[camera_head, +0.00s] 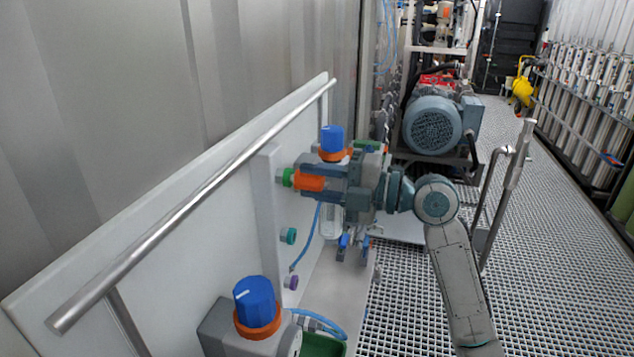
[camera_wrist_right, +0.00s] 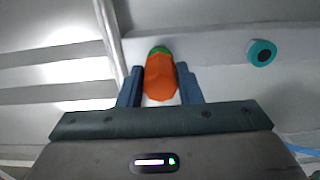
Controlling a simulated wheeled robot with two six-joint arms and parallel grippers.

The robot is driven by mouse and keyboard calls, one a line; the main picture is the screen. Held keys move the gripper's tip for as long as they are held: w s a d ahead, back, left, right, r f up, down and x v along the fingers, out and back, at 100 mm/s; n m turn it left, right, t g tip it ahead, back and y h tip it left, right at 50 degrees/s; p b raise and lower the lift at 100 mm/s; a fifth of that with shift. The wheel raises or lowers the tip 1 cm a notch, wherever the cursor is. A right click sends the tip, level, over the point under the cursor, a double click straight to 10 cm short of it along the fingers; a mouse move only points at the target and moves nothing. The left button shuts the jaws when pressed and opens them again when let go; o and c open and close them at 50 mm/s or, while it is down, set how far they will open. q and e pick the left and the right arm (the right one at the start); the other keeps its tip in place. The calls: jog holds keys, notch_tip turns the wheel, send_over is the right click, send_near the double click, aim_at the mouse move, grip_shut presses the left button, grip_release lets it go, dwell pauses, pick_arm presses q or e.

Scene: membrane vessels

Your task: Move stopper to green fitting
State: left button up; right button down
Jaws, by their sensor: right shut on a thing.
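My right gripper (camera_head: 318,178) is shut on the orange stopper (camera_head: 308,181) in front of the pale panel. In the right wrist view, the stopper (camera_wrist_right: 160,80) is between the two fingers of my right gripper (camera_wrist_right: 159,70). The green fitting (camera_head: 288,177) is on the panel, straight ahead of the stopper. In the wrist view, only a green edge of the fitting (camera_wrist_right: 159,50) shows past the stopper's far end. The two look in line and very close or touching; I cannot tell whether the stopper is seated. My left gripper is not in view.
A teal fitting (camera_head: 288,235) and a purple fitting (camera_head: 291,282) are lower on the panel. Blue-knobbed valves stand at the near left (camera_head: 255,305) and behind my gripper (camera_head: 332,140). A metal rail (camera_head: 200,195) runs along the panel. A thin blue tube (camera_head: 308,238) hangs below my gripper.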

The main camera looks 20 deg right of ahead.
jog(key=shift+w+a, duration=0.3)
jog(key=shift+a, duration=0.15)
jog(key=c, duration=0.9)
grip_release()
jog(key=shift+c, duration=0.2)
jog(key=shift+s+d+f+b, duration=0.15)
jog(key=shift+s+d+b, duration=0.1)
jog(key=shift+d+b, duration=0.3)
jog(key=b+v, duration=0.3)
jog(key=v, duration=0.2)
jog(key=shift+s+d, duration=0.15)
jog(key=shift+d, duration=0.05)
jog(key=shift+b+v, duration=1.3)
jog(key=shift+v, duration=0.75)
jog(key=shift+s, duration=0.1)
